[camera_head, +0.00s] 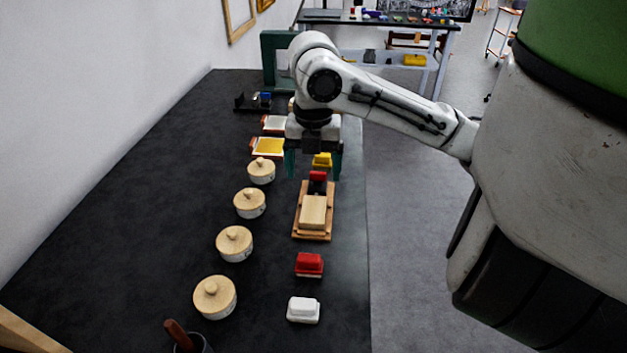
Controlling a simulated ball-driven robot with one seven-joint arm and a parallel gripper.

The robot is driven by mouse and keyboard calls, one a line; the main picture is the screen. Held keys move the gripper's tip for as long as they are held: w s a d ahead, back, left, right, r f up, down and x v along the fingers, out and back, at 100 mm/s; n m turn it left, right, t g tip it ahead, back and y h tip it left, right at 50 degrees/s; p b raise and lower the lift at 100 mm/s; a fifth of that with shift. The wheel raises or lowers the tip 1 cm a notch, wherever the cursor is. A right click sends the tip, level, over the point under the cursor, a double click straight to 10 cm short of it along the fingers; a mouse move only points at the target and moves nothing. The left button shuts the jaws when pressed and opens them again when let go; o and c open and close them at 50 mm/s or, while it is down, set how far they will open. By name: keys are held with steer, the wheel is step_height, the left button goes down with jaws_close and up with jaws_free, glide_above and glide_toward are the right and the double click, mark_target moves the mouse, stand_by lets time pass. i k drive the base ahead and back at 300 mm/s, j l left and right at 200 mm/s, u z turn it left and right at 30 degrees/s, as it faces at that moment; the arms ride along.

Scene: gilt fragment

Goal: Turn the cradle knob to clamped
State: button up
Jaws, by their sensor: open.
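My gripper (313,164) points down over the dark table, its two teal fingers spread apart with nothing seen held between them. Just in front of it lies what looks like the cradle, a wooden base (300,234) with a pale block (313,212) on it. A small red and dark part (317,182) stands at the cradle's far end, below and between the fingers in the picture. It may be the knob; its setting cannot be read. I cannot tell the fingers' height above it.
Several lidded round pots (234,243) line the left. A red block (309,264) and a white block (303,309) lie nearer; a yellow block (322,160) lies beyond. A yellow-topped tray (268,147) sits left of the gripper. The table's right strip is clear.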

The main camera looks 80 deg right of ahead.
mark_target(319, 178)
steer(key=z, duration=1.3)
